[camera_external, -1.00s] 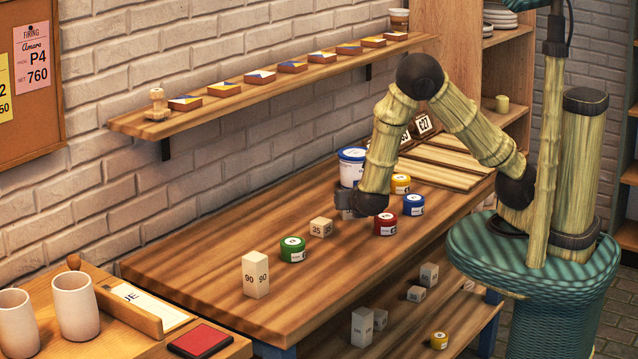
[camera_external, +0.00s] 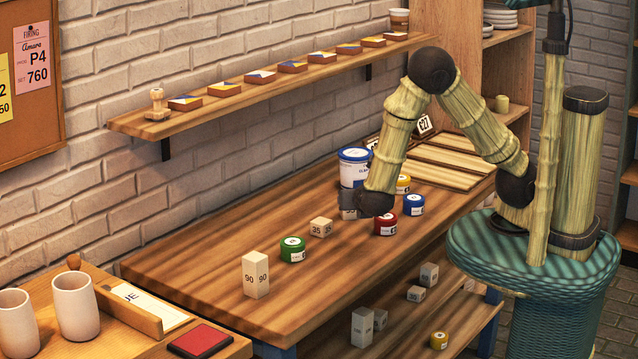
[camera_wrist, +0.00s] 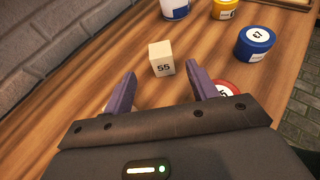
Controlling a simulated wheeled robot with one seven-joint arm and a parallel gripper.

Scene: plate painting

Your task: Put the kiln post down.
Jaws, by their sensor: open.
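A pale block marked 55 (camera_wrist: 160,60), which I take as the kiln post, stands upright on the wooden worktable (camera_external: 200,260). In the wrist view it sits just ahead of and between my fingertips, with wood showing around it. My gripper (camera_wrist: 161,72) is open, and its two purple fingers are apart with nothing between them that they grip. In the external view my gripper (camera_external: 351,203) is low over the table's back half, and it mostly hides the block there.
A red pot (camera_external: 385,223) stands close to my gripper's right. A blue pot (camera_external: 414,206), a yellow pot (camera_external: 403,182) and a white tub (camera_external: 353,166) are nearby. A green pot (camera_external: 292,250), a 35 block (camera_external: 321,228) and a 90 block (camera_external: 255,276) stand nearer the front left.

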